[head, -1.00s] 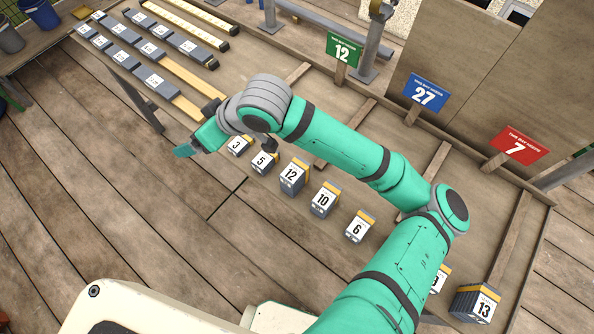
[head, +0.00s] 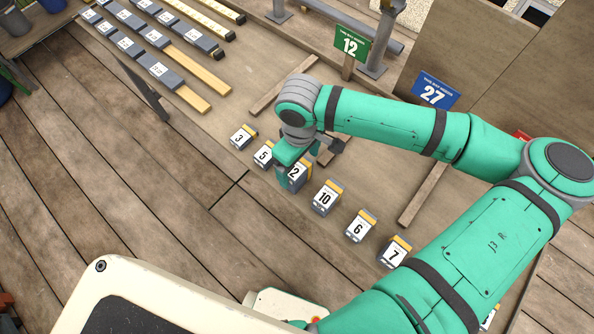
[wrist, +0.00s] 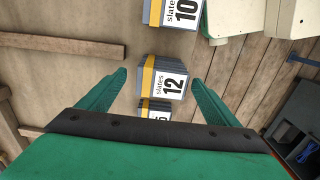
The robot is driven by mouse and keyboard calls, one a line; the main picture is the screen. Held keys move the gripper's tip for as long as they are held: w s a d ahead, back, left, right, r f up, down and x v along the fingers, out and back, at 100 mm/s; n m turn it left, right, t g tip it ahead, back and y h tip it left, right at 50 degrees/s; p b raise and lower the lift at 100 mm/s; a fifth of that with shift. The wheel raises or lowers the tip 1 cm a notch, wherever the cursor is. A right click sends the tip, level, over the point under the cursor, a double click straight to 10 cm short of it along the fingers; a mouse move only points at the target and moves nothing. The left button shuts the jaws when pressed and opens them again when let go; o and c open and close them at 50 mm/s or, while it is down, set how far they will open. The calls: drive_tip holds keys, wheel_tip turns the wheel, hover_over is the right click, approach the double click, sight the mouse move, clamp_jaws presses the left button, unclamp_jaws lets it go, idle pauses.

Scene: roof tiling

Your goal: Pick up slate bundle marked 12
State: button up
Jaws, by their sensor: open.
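The slate bundle marked 12 (head: 301,172) stands in the row of bundles, grey with a yellow band and a white label. In the head view my gripper (head: 287,178) is right at it and covers part of its label, so only the "2" shows. In the wrist view bundle 12 (wrist: 163,77) lies ahead, between the lines of my two green fingers. My gripper (wrist: 158,78) is open with nothing between the fingertips. I cannot tell whether a finger touches the bundle.
Bundle 5 (head: 263,154) and bundle 10 (head: 326,197) stand close on either side. Bundles 3 (head: 241,137), 6 (head: 360,226) and 7 (head: 394,252) continue the row. A green sign 12 (head: 350,46) and a blue sign 27 (head: 433,93) stand behind.

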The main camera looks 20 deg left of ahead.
drive_tip(key=shift+f, duration=0.6)
drive_tip(key=shift+s+a+f, duration=0.1)
drive_tip(key=shift+f, duration=1.2)
drive_tip(key=shift+a+f, duration=0.1)
drive_tip(key=shift+f, duration=1.2)
drive_tip(key=c, duration=1.6)
drive_tip(key=shift+r, duration=0.15)
